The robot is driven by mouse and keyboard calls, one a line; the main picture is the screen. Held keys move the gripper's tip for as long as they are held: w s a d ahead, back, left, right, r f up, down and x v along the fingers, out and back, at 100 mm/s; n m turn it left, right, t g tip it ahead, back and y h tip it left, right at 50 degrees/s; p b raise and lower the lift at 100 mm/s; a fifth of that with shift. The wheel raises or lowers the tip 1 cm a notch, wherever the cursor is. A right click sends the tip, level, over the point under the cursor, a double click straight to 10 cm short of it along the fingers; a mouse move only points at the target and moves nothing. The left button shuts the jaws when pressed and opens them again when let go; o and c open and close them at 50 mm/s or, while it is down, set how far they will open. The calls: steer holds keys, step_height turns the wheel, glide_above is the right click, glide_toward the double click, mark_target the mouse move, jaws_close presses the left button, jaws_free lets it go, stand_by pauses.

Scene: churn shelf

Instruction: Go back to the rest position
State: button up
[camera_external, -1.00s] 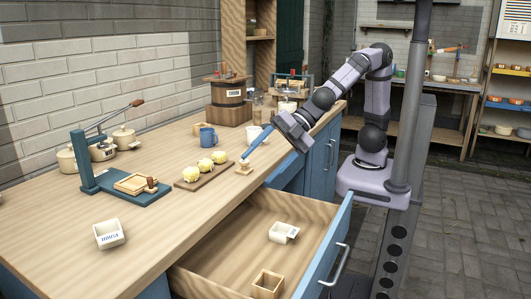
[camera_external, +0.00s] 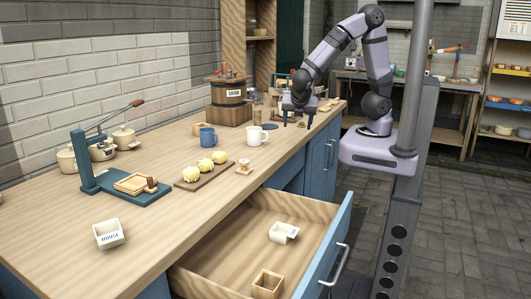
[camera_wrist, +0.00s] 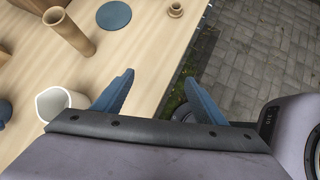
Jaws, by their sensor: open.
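My gripper (camera_external: 297,120) is above the far right end of the counter (camera_external: 150,235) in the external view, pointing down. Its two blue fingers are apart with nothing between them. They also show in the wrist view (camera_wrist: 160,95), over the counter's edge with the paved floor below. A white mug (camera_external: 256,136) stands on the counter to the left of my gripper, apart from it. In the wrist view a white cup (camera_wrist: 53,101) is left of the fingers.
The drawer (camera_external: 340,240) is pulled open, holding a small white box (camera_external: 283,232) and a wooden box (camera_external: 267,284). A board with yellow balls (camera_external: 204,166), a blue mug (camera_external: 208,138) and a wooden churn (camera_external: 231,104) are on the counter. A wooden cylinder (camera_wrist: 70,32) stands near the white cup.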

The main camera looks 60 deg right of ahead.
steer(key=s+d+n+g+h, duration=0.1)
steer(key=s+d+g+h, duration=0.3)
steer(key=d, duration=0.5)
steer(key=s+d+f+m+g+y+b, duration=0.15)
steer(key=s+f+b, duration=0.35)
steer(key=f, duration=0.5)
steer(key=s+d+f+m+g+y+b, duration=0.15)
steer(key=s+f+b, duration=0.25)
steer(key=f+b, duration=0.4)
steer(key=w+a+f+m+t+y+b, duration=0.25)
steer(key=a+f+m+y+b, duration=0.2)
steer(key=f+m+b, duration=0.45)
steer(key=w+a+f+m+t+y+b, duration=0.1)
steer(key=w+a+f+m+y+b, duration=0.25)
steer(key=a+f+m+b, duration=0.55)
step_height(320, 180, up, 35)
steer(key=d+m+p, duration=0.1)
steer(key=d+p, duration=0.2)
steer(key=p, duration=3.1)
steer(key=shift+s+m, duration=0.3)
